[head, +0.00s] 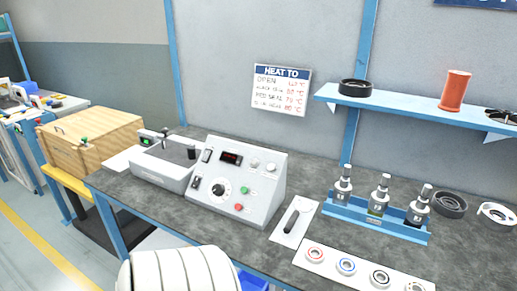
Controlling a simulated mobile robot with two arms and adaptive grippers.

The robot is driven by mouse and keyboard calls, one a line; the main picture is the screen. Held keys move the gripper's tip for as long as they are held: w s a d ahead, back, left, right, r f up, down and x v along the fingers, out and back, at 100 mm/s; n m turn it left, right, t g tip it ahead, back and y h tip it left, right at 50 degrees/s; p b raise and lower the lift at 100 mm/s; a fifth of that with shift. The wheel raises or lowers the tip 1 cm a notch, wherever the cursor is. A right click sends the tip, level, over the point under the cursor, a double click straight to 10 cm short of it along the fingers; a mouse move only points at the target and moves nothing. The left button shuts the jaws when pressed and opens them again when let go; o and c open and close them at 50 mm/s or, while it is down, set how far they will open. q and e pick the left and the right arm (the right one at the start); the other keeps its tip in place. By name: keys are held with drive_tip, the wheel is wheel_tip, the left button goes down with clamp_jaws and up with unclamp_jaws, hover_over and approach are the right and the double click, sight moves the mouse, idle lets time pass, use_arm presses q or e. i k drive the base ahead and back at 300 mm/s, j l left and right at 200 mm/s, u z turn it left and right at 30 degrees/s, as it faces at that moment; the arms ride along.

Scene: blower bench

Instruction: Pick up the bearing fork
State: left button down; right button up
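A small dark tool with a long handle (292,220) lies on a white card on the grey bench top (255,247), right of the control box. It looks like the bearing fork, but its working end is too small to make out. Neither of my grippers is in view. Nothing touches the tool.
A grey control box (265,206) and a flat heater unit (165,173) stand left of the tool. A blue rack (350,212) with three metal spindles stands to its right. A white card (327,267) with several ringed bearings lies in front. A blue shelf (420,110) hangs above.

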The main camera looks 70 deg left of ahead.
sight(292, 221)
drive_tip(key=u, duration=1.7)
drive_tip(key=i+j, duration=0.1)
drive_tip(key=j, duration=0.25)
drive_tip(key=i+j+u, duration=0.1)
drive_tip(key=j, duration=0.2)
